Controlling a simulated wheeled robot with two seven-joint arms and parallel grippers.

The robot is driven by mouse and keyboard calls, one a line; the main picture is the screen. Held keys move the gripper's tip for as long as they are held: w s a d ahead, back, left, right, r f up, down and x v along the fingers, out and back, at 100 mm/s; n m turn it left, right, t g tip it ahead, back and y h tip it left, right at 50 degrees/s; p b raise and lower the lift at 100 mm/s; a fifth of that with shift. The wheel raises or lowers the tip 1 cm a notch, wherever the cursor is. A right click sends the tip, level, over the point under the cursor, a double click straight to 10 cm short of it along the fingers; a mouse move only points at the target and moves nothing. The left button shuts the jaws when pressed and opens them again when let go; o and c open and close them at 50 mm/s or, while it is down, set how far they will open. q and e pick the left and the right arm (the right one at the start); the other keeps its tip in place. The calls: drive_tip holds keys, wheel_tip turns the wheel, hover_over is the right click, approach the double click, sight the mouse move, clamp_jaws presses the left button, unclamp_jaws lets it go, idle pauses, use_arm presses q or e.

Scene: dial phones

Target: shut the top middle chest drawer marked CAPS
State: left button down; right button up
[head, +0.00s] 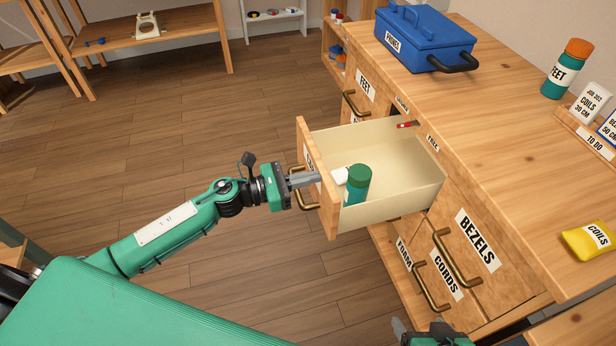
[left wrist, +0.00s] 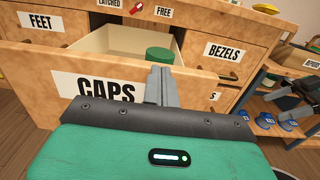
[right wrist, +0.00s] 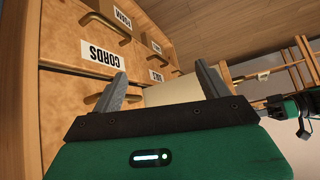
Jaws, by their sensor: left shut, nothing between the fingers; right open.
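The CAPS drawer (head: 318,172) stands pulled far out of the chest. Its front with the CAPS label (left wrist: 104,90) fills much of the left wrist view. Inside it lie a teal jar with a green lid (head: 357,184) and a white item beside it. My left gripper (head: 316,177) is shut and empty at the drawer front, beside the brass handle (head: 309,201); its fingertips overlap the front's top edge in the left wrist view (left wrist: 162,84). Whether they touch is unclear. My right gripper (right wrist: 160,88) is open and empty, low before the chest near the CORDS drawer (right wrist: 62,55).
A blue toolbox (head: 424,38), a FEET bottle (head: 566,68) and a yellow COILS packet (head: 589,240) are on the chest top. The BEZELS drawer (head: 470,250) and FEET drawer (head: 362,88) look shut. A red tab (head: 408,124) shows at the drawer opening. Floor left of the drawer is clear.

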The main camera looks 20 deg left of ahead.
sight(351, 173)
use_arm(q)
drive_tip(key=x, duration=1.1)
drive_tip(key=shift+p, duration=0.4)
drive_tip(key=b+x, duration=0.1)
drive_tip(key=x, duration=1.3)
drive_tip(key=shift+b, duration=0.3)
use_arm(e)
drive_tip(key=shift+w+a+f+t+y, duration=0.1)
drive_tip(key=shift+w+a+t+y, duration=0.15)
drive_tip(key=shift+a, duration=0.2)
drive_tip(key=shift+w+a+t+y, duration=0.1)
drive_tip(key=shift+a+t+y, duration=0.05)
drive_tip(key=shift+a+t, duration=0.25)
use_arm(q)
drive_tip(key=shift+a+f, duration=0.1)
